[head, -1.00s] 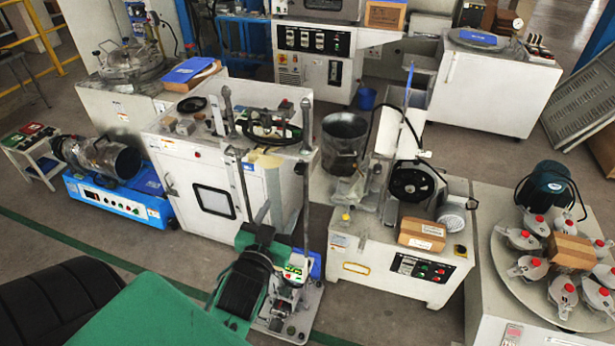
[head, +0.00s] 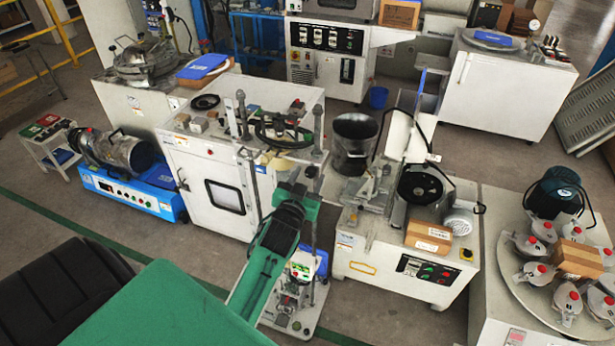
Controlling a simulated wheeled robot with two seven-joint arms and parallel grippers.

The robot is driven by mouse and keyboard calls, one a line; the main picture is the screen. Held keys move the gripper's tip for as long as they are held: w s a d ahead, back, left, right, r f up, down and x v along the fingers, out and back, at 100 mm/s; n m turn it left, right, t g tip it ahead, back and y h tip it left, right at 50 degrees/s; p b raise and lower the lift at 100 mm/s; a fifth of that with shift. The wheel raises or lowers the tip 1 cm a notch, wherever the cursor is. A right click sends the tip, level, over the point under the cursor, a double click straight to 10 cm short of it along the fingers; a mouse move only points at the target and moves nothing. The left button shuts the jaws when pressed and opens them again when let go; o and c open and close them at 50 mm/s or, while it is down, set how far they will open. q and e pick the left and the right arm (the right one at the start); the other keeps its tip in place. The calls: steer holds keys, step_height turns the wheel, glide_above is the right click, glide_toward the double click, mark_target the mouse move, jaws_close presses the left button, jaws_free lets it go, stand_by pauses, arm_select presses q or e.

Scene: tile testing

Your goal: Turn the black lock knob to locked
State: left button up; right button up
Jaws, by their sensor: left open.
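My left gripper (head: 304,176) is at the end of my green arm, in front of the right side of a white cabinet (head: 178,170) with a small window. The gripper is open, and its fingertips are small and partly lost against the cabinet. I cannot make out a black lock knob with certainty. A small test stand (head: 298,318) with a lit green display (head: 300,271) and dark round parts stands below the gripper, partly covered by my arm. I see no contact between the gripper and any knob. My right gripper is not in view.
A white machine (head: 365,268) with a black wheel (head: 420,185) and a cardboard box (head: 428,236) stands to the right. A round table (head: 518,292) with several red-capped parts is at far right. A blue unit (head: 120,190) stands left. Free floor (head: 210,262) lies in front of the cabinet.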

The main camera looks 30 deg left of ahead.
arm_select(q)
steer(key=c, duration=1)
steer(key=m+p, duration=0.1)
steer(key=m, duration=0.3)
steer(key=m+p, duration=0.1)
steer(key=m, duration=0.3)
steer(key=shift+m, duration=0.3)
steer(key=m+p, duration=0.1)
steer(key=m, duration=0.3)
steer(key=shift+m, duration=0.3)
steer(key=m, duration=0.5)
steer(key=shift+a+p, duration=0.1)
steer(key=shift+p, duration=0.25)
steer(key=shift+t, duration=0.3)
